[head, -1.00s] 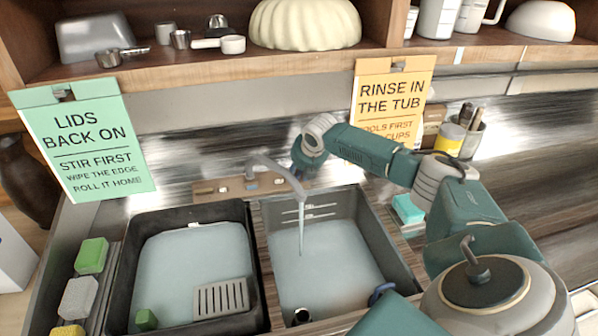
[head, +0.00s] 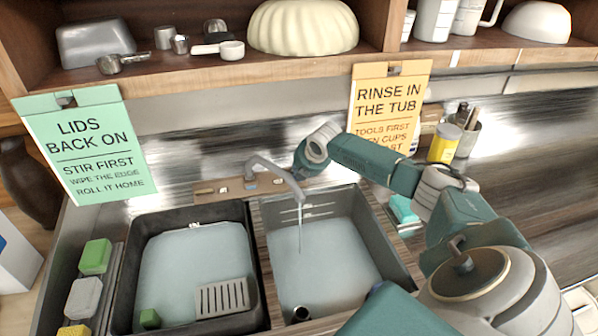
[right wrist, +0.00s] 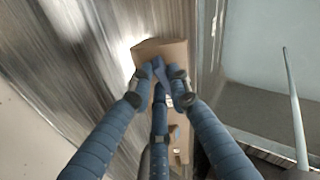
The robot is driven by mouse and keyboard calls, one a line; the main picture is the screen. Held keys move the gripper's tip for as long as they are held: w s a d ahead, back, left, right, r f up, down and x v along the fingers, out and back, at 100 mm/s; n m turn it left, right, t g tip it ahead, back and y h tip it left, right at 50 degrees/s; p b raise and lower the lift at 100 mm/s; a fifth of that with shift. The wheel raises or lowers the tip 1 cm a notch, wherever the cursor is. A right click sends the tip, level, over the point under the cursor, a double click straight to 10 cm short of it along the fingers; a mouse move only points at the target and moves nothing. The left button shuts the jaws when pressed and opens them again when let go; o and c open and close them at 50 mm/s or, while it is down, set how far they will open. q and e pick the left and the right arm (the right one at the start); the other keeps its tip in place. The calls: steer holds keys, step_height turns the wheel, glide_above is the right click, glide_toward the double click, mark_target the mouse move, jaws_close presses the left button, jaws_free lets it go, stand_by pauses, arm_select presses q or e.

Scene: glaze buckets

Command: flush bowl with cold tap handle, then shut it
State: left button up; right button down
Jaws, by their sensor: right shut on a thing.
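My right gripper (head: 302,166) reaches down behind the right basin, at the right end of the wooden tap block (head: 215,188). In the right wrist view its fingers (right wrist: 159,78) are closed around the blue tap handle (right wrist: 160,72); the fingers hide much of it. The grey spout (head: 275,166) leans over the right basin (head: 350,208). A thin stream of water (head: 300,235) falls from it into pale water there. My left gripper is not in view.
The left basin (head: 130,265) holds pale water, a grey grate (head: 222,298) and a green block. Sponges (head: 95,256) lie at its left. Two signs (head: 85,150) hang from the shelf above. A yellow-labelled jar (head: 444,145) stands at the right back.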

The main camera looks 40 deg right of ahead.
steer(key=c, duration=1.6)
jaws_free()
steer(key=shift+c, duration=0.2)
steer(key=shift+r, duration=0.1)
step_height(320, 180, up, 10)
steer(key=shift+c, duration=0.2)
